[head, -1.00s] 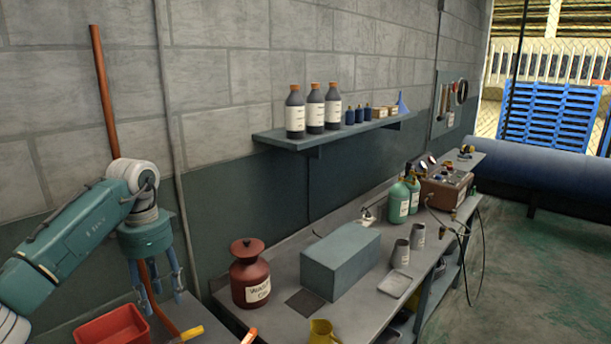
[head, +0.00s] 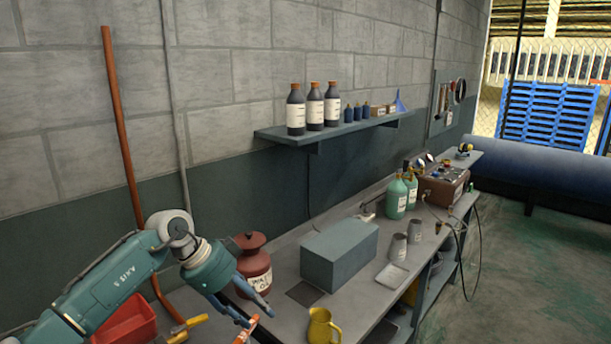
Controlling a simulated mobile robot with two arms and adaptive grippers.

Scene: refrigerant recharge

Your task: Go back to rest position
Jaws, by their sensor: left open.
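My left gripper (head: 252,312) is at the lower left of the head view, in front of the red-brown waste can (head: 255,262) and partly covering it. Its blue fingers point down and to the right, spread apart, with nothing seen between them. An orange-tipped thing (head: 247,330) shows just below the fingers; whether they touch cannot be told. My right gripper is not in view.
The workbench (head: 290,255) carries a grey box (head: 340,253), a yellow jug (head: 320,327), two grey cups, green cylinders (head: 398,196) and a brown gauge case (head: 443,186). A shelf (head: 330,132) with bottles hangs above. A red bin (head: 125,318) sits behind my left arm.

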